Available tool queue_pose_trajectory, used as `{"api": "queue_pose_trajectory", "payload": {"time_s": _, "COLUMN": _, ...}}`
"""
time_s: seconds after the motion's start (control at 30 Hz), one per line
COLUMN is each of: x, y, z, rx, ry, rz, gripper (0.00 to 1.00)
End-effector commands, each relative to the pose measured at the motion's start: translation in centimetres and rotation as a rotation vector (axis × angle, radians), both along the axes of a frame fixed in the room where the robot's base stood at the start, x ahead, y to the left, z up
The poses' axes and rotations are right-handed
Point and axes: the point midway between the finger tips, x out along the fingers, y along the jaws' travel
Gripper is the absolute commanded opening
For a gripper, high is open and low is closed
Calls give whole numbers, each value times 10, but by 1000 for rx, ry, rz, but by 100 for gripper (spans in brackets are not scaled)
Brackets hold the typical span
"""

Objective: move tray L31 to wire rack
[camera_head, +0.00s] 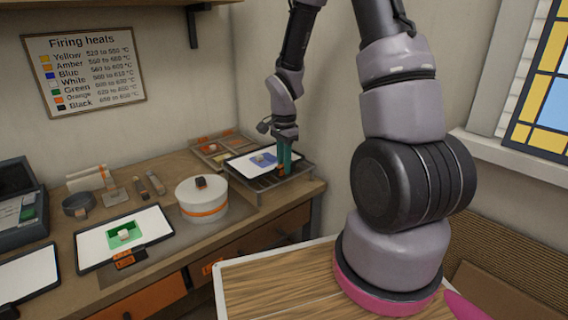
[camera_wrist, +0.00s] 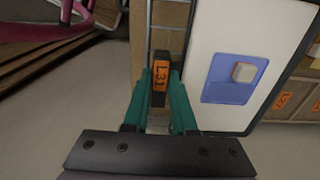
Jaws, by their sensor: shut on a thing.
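Tray L31 (camera_head: 240,167) is a white, dark-edged tray with a blue square and a small pale block on it. In the head view it is on the wire rack (camera_head: 262,183) at the back right of the bench; whether its whole underside rests there I cannot tell. In the wrist view the tray (camera_wrist: 220,36) is at the right, and its orange L31 label (camera_wrist: 161,76) is on a dark tab. My gripper (camera_head: 283,168) has teal fingers shut on that tab; they also show in the wrist view (camera_wrist: 160,90). Rack bars (camera_wrist: 168,28) show beside the tray.
A white round pot (camera_head: 202,203) with an orange band stands left of the rack. Another tray (camera_head: 90,246) with a green square lies further left. A sectioned box (camera_head: 214,148) is behind the rack. The wall is close behind.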

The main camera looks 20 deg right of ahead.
Motion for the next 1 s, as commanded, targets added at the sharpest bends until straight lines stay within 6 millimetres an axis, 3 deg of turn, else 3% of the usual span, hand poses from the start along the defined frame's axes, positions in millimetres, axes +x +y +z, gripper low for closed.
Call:
{"api": "queue_pose_trajectory", "payload": {"time_s": 0.27, "x": 0, "y": 0, "z": 0, "rx": 0, "ry": -1, "rz": 1, "gripper": 0}}
{"api": "queue_pose_trajectory", "payload": {"time_s": 0.3, "x": 0, "y": 0, "z": 0, "rx": 0, "ry": -1, "rz": 1, "gripper": 32}}
{"api": "queue_pose_trajectory", "payload": {"time_s": 0.37, "x": 0, "y": 0, "z": 0, "rx": 0, "ry": -1, "rz": 2, "gripper": 55}}
{"api": "queue_pose_trajectory", "payload": {"time_s": 0.4, "x": 0, "y": 0, "z": 0, "rx": 0, "ry": -1, "rz": 2, "gripper": 60}}
{"api": "queue_pose_trajectory", "payload": {"time_s": 0.7, "x": 0, "y": 0, "z": 1, "rx": 0, "ry": 0, "rz": 1, "gripper": 60}}
{"api": "queue_pose_trajectory", "payload": {"time_s": 1.0, "x": 0, "y": 0, "z": 23, "rx": -1, "ry": -1, "rz": 2, "gripper": 60}}
